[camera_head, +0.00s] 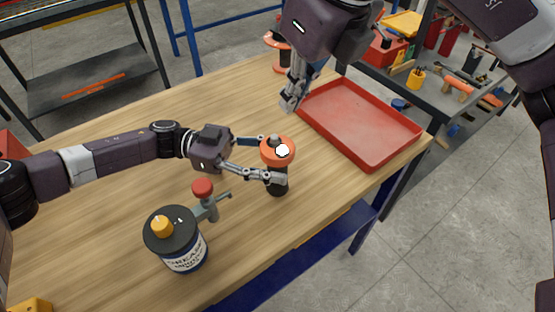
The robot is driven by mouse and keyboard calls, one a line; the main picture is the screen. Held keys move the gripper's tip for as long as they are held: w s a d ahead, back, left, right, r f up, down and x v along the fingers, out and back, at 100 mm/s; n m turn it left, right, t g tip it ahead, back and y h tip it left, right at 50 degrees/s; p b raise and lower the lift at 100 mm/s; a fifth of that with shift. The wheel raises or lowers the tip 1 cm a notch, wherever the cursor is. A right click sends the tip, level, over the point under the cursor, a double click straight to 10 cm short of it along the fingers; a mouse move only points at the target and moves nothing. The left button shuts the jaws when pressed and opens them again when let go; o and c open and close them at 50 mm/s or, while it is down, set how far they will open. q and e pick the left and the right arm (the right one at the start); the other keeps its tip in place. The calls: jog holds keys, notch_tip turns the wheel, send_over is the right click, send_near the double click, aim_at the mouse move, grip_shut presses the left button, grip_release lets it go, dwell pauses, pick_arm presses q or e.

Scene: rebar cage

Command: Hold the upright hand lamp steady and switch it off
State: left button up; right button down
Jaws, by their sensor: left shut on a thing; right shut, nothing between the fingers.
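The hand lamp (278,187) stands upright on the wooden table, with a dark body and an orange head. A bright white spot shows on the head, with a small grey knob on top. My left gripper (268,160) reaches in from the left and is shut on the lamp, one finger on its far side and one across its near side. My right gripper (290,103) is shut and empty, pointing down behind the lamp and apart from it, near the red tray's left edge.
A red tray (362,122) lies at the table's right end. A grease tin (183,247) and a small red-knobbed tool (209,207) stand near my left gripper. An orange object (277,63) is at the back. The table (120,130) is clear behind my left arm.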

aim_at(277, 138)
dwell(0.3)
jog(key=shift+w+a+f+m+t+y, duration=0.4)
jog(key=shift+f+m+t+y, duration=0.2)
jog(key=shift+f+m, duration=0.85)
jog(key=shift+w+a+f+m+t+y, duration=0.45)
jog(key=shift+f+m+t, duration=0.3)
jog(key=shift+f+m, duration=0.7)
jog(key=shift+w+a+f+m+t+y, duration=0.35)
jog(key=shift+f+m+t+y, duration=0.3)
jog(key=shift+f+m, duration=0.8)
jog(key=shift+f, duration=0.45)
